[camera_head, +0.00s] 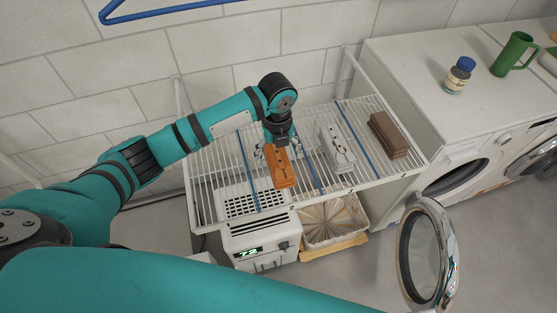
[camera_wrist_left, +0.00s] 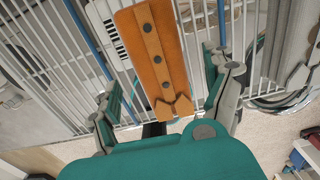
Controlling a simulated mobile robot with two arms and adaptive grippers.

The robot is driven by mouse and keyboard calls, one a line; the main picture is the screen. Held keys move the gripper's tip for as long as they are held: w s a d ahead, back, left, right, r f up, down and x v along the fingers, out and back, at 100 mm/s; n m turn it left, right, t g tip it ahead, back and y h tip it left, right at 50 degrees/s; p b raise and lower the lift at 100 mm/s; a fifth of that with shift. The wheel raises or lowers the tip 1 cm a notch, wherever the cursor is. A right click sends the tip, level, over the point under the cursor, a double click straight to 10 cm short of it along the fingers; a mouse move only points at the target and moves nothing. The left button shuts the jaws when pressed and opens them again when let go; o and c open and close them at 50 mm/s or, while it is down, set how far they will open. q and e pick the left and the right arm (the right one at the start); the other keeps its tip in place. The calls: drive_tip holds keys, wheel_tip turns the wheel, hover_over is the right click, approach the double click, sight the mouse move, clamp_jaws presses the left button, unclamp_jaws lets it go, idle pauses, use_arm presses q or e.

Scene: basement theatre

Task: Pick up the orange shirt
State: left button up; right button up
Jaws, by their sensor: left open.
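The folded orange shirt (camera_head: 281,170), with dark buttons down its front, lies on the white wire rack (camera_head: 309,193). My left gripper (camera_head: 273,148) is above the far end of the shirt and hides part of it in the head view. In the left wrist view the orange shirt (camera_wrist_left: 153,48) lies between the spread fingers of the left gripper (camera_wrist_left: 162,88), its collar end nearest the wrist. The fingers are open, with gaps to the shirt on both sides. I cannot tell how high they are above the rack. My right gripper is not in view.
A folded white shirt (camera_head: 337,148) and a brown folded garment (camera_head: 389,135) lie further right on the rack. A white dehumidifier (camera_head: 258,234) and a basket (camera_head: 334,222) stand beneath. A washer's open round door (camera_head: 428,253) juts out at right.

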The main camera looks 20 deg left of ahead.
sight(279, 157)
use_arm(q)
wheel_tip(279, 157, down, 4)
drive_tip(key=shift+w+d+r+p, duration=0.1)
drive_tip(key=shift+d+p, duration=0.05)
drive_tip(key=shift+p, duration=0.25)
drive_tip(key=shift+f, duration=0.3)
drive_tip(key=shift+c, duration=0.3)
drive_tip(key=c, duration=1.2)
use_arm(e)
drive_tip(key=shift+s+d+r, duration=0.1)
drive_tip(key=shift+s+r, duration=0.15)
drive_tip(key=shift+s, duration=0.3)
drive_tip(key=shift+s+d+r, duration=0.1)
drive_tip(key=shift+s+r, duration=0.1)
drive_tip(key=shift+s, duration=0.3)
use_arm(q)
drive_tip(key=shift+r, duration=0.1)
